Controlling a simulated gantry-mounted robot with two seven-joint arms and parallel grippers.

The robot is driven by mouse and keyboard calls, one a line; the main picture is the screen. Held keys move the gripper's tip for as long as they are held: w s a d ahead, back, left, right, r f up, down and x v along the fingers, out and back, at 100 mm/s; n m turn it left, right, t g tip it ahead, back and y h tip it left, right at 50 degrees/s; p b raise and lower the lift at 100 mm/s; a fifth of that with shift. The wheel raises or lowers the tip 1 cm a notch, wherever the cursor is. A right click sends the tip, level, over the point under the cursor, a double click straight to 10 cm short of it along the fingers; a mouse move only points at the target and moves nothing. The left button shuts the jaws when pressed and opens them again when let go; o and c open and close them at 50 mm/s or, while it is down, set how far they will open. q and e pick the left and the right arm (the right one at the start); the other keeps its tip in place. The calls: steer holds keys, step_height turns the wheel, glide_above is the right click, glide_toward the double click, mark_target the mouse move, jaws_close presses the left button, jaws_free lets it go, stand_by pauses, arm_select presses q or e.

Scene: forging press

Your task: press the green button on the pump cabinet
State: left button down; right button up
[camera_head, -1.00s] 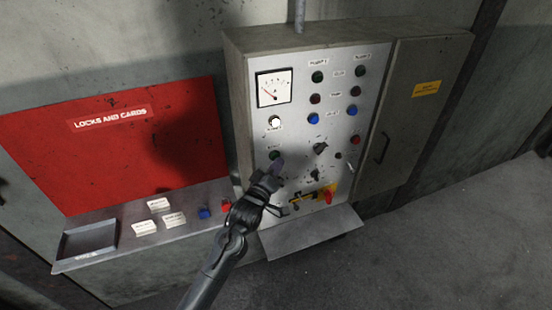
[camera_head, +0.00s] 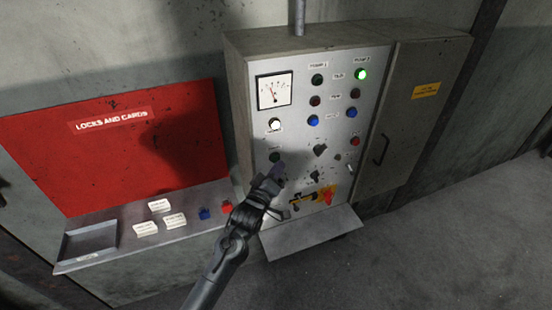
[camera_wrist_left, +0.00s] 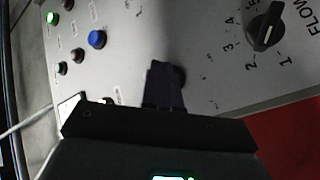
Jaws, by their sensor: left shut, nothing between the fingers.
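The pump cabinet (camera_head: 290,130) is a grey box with a light control panel on the wall. Its dark green button (camera_head: 274,157) is low on the panel's left side, below a white lit lamp. My left gripper (camera_head: 279,168) is shut and empty, with its tips just below and right of the button. In the left wrist view the shut fingers (camera_wrist_left: 163,84) point at the panel, and a dark round part shows partly behind them. I cannot tell whether the tips touch the button. My right gripper is not in view.
A green lamp (camera_head: 361,74) glows at the panel's upper right. Blue buttons, dark knobs and a red-and-yellow switch (camera_head: 326,196) are around. A sloped metal shelf (camera_head: 312,236) juts out below. A red locks-and-cards board (camera_head: 115,145) with a ledge stands left. A selector knob (camera_wrist_left: 265,27) shows in the wrist view.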

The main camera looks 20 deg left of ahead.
arm_select(q)
steer(key=shift+s+d, duration=0.15)
steer(key=shift+d, duration=0.05)
steer(key=shift+s+d, duration=0.1)
steer(key=s+d+p, duration=0.2)
steer(key=s+d, duration=0.1)
steer(key=shift+s+d+p, duration=0.15)
steer(key=shift+s+p, duration=0.05)
steer(key=shift+p, duration=0.15)
stand_by(0.9)
